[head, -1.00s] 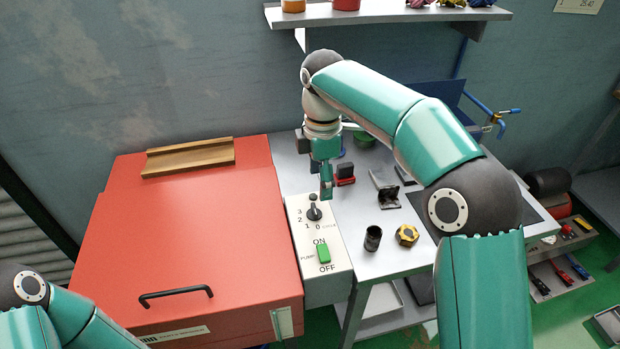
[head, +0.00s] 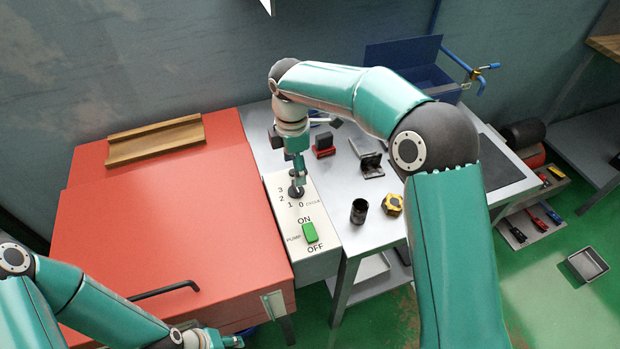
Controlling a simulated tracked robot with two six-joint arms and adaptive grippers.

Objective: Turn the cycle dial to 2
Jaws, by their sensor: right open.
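The cycle dial (head: 296,193) is a small dark knob on the pale control panel, with the numbers 0 to 3 printed around its left and lower side. My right gripper (head: 299,182) points down right at the dial, open, with its fingers over or beside the knob. It partly hides the knob, so I cannot tell which number it points to or whether the fingers touch it. My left gripper (head: 228,341) is at the bottom edge, in front of the red cabinet, far from the dial; its jaws are too small and cut off to read.
The green pump switch (head: 310,232) is just below the dial on the panel (head: 318,262). The red cabinet (head: 170,230) stands to the left. On the grey table to the right are a black cup (head: 358,211), a yellow nut (head: 392,204) and a red-and-black block (head: 323,146).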

